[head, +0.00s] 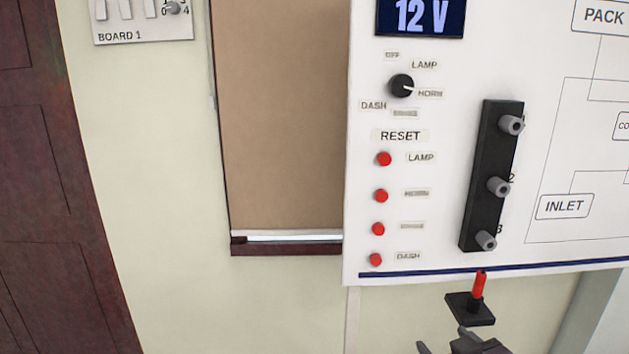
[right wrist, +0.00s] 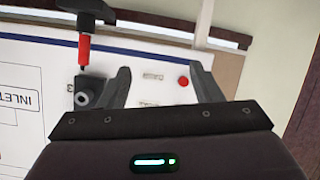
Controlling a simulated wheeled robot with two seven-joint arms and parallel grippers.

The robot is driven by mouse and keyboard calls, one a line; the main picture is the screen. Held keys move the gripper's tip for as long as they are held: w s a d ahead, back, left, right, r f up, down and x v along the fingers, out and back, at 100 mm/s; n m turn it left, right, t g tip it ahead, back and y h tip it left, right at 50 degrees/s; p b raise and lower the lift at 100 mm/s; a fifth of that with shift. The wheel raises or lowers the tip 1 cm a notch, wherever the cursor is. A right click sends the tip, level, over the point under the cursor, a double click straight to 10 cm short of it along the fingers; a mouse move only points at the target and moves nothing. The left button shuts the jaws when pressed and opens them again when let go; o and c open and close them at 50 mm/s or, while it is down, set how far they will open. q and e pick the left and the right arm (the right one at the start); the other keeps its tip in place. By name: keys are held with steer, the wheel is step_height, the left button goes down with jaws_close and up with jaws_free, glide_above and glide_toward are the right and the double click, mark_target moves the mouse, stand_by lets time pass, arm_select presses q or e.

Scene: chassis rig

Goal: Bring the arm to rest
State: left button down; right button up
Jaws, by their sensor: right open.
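My right gripper (head: 443,342) is at the bottom edge of the head view, below the white panel. In the right wrist view its two fingers (right wrist: 163,72) stand apart with nothing between them; panel labels and a red button show behind. My left gripper is not in view.
The white panel (head: 560,100) carries a dark knob (head: 401,86), several red reset buttons (head: 381,196) and a black strip (head: 490,180) with grey posts. The pale wall below is clear.

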steer(key=s+a+f+m+g, duration=0.1)
steer(key=s+a+f+g, duration=0.1)
steer(key=s+f+g, duration=1.2)
steer(key=s+f+t+p, duration=0.1)
steer(key=s+f, duration=0.2)
steer(key=f, duration=1.3)
steer(key=s+f+t+p, duration=0.1)
steer(key=s+f+t, duration=0.15)
steer(key=f, duration=1.35)
steer(key=s+d+f+g+p, duration=0.2)
steer(key=s+d+f, duration=0.1)
steer(key=s+f, duration=1.3)
steer(key=s, duration=0.3)
steer(key=shift+s+d, duration=0.15)
steer(key=shift+d, duration=0.05)
steer(key=shift+f, duration=0.1)
